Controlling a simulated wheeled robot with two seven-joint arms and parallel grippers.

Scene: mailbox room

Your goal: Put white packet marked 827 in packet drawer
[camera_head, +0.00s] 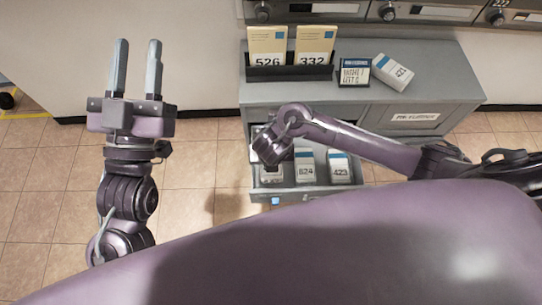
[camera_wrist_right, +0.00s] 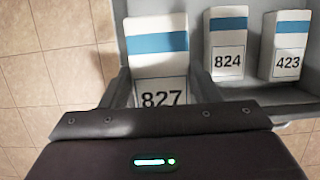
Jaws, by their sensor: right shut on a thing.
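The white packet marked 827 (camera_wrist_right: 157,62), with a blue band, is between the two fingers of my right gripper (camera_wrist_right: 161,85), which is shut on it. In the head view my right gripper (camera_head: 268,163) is over the left part of the open packet drawer (camera_head: 308,193) and largely hides the packet. The packet is at the drawer's left end, beside packets 824 (camera_head: 305,167) and 423 (camera_head: 339,167). I cannot tell whether it touches the drawer floor. My left gripper (camera_head: 137,55) is raised at the left, open and empty, fingers apart.
The grey cabinet top (camera_head: 425,80) holds a black rack (camera_head: 290,73) with envelopes 526 and 332, a small dark sign (camera_head: 353,73) and a tilted white packet (camera_head: 393,72). Mailbox doors (camera_head: 420,12) are above. The tiled floor (camera_head: 195,165) left of the drawer is clear.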

